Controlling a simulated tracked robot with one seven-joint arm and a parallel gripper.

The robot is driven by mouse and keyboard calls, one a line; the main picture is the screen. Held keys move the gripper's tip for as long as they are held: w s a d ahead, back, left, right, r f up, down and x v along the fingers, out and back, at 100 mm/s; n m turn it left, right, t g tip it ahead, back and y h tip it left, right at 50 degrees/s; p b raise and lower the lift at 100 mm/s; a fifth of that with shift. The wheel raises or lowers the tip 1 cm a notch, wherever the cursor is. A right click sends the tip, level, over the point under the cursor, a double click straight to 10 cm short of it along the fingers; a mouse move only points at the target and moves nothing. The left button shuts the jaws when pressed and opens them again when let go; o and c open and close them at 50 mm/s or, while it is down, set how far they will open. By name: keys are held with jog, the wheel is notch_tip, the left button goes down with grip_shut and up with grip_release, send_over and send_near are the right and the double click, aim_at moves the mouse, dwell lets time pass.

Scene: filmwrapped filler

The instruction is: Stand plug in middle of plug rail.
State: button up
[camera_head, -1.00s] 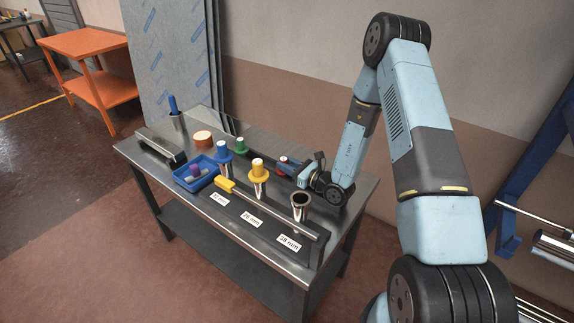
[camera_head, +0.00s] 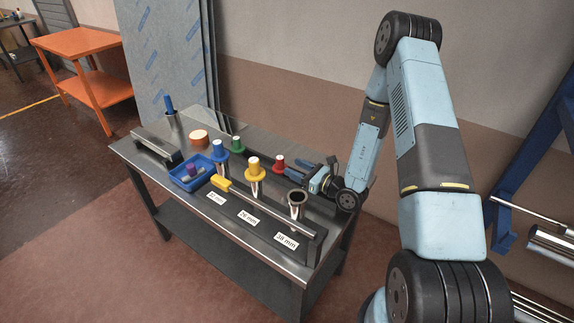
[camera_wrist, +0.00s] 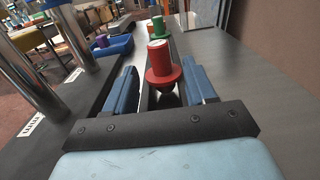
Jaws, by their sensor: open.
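A red plug (camera_head: 279,163) with a wide flange and a pale top stands upright on the dark plug rail (camera_head: 258,157) along the back of the bench. In the wrist view the red plug (camera_wrist: 161,62) shows between the lines of my two blue fingers, with a gap on each side. My gripper (camera_head: 297,172) is open and empty, low over the bench just right of the red plug. A green plug (camera_head: 237,146) stands farther left on the same rail; it shows behind the red one in the wrist view (camera_wrist: 158,27).
A yellow plug (camera_head: 254,166) and a blue plug (camera_head: 218,148) sit on metal tubes; another tube (camera_head: 297,198) is open-topped.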

jog(key=v, duration=0.6)
jog(key=shift+s+d, duration=0.15)
jog(key=s+a+r+n+g, duration=0.2)
jog(key=s+r+n+g, duration=0.5)
jog(key=r, duration=0.4)
jog(key=s+a+r+n+g, duration=0.3)
jog(key=s+r+n+g, duration=0.3)
jog(key=r+n, duration=0.4)
jog(key=s+d+r+n+t+h, duration=0.3)
jog(key=s+d+r+n+h, duration=0.1)
jog(key=s+d+r+h, duration=0.2)
jog(key=s+d+r+n+t+h, duration=0.4)
jog(key=s+d+r+h, duration=0.2)
jog(key=d+r+h, duration=0.2)
notch_tip(320, 180, up, 3)
jog(key=shift+s+d+r+n, duration=0.2)
jog(key=shift+s+d+n, duration=0.2)
jog(key=shift+d, duration=0.8)
jog(key=shift+c, duration=0.5)
